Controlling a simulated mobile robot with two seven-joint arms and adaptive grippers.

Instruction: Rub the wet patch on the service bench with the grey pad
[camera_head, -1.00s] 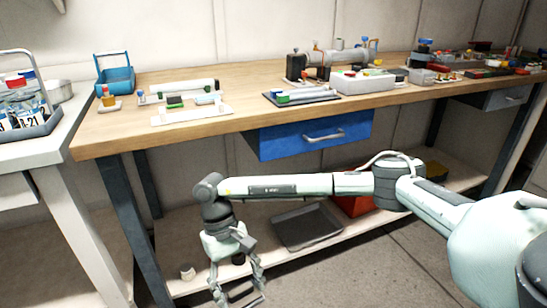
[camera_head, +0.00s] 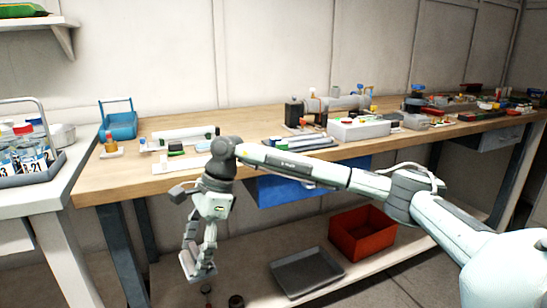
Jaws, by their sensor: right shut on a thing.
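The wooden service bench (camera_head: 110,182) runs across the view. My right gripper (camera_head: 197,267) hangs in front of its left part, with the fingertips below the bench top. The fingers are shut on a small, flat grey thing, which looks like the grey pad (camera_head: 199,272); fingers partly cover it. It is clear of the bench surface. I cannot make out the wet patch; my right arm hides part of the bench top. My left gripper is not in view.
A blue carrier (camera_head: 118,124), a white-and-green tube unit (camera_head: 184,134) and a grey box (camera_head: 359,129) stand on the bench. A blue drawer (camera_head: 283,191) hangs below. A grey tray (camera_head: 307,271) and red bin (camera_head: 362,234) sit on the lower shelf.

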